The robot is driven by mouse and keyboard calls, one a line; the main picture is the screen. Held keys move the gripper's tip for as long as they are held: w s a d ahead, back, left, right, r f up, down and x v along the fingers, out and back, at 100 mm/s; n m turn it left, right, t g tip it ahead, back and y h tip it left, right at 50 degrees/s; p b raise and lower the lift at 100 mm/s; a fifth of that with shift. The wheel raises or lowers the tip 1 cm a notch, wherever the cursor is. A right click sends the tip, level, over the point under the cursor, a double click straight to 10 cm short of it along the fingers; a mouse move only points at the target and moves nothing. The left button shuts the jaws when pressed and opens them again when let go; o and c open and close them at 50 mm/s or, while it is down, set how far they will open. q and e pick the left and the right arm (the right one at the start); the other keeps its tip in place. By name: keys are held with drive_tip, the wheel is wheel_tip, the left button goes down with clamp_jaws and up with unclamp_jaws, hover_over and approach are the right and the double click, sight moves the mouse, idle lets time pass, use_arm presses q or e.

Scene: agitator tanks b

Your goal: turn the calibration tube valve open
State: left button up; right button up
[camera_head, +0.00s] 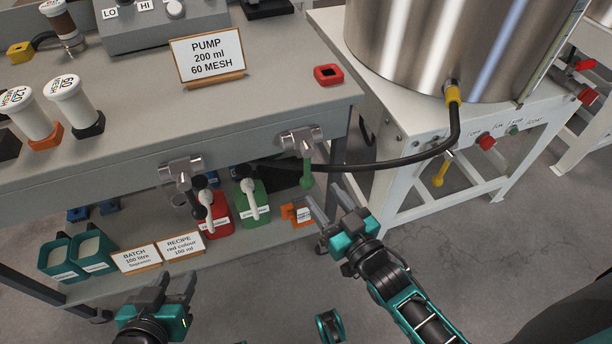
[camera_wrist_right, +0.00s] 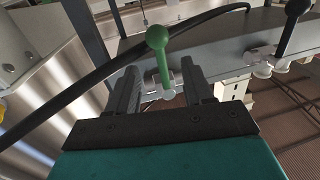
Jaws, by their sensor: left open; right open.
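Two metal valves sit on the front edge of the grey bench. The right valve (camera_head: 302,139) has a green lever (camera_head: 306,170) hanging straight down. The left valve (camera_head: 181,168) is partly crowded by things below it. No readable label tells which is the calibration tube valve. My right gripper (camera_head: 326,200) is open just below and right of the green lever, apart from it in the head view. In the right wrist view the green lever (camera_wrist_right: 158,55) shows between the open fingers; contact cannot be told. My left gripper (camera_head: 171,288) is open and empty, low in front of the bench.
A black hose (camera_head: 400,159) runs from the steel tank (camera_head: 430,45) to the right valve. Red (camera_head: 215,214) and green (camera_head: 256,207) containers stand on the lower shelf. A white tank stand (camera_head: 400,140) is at the right.

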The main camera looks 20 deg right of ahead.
sight(309, 179)
drive_tip(key=b+x, duration=0.1)
drive_tip(key=x, duration=0.6)
drive_tip(key=shift+w+a, duration=0.1)
drive_tip(key=shift+w, duration=0.2)
drive_tip(key=shift+c, duration=0.3)
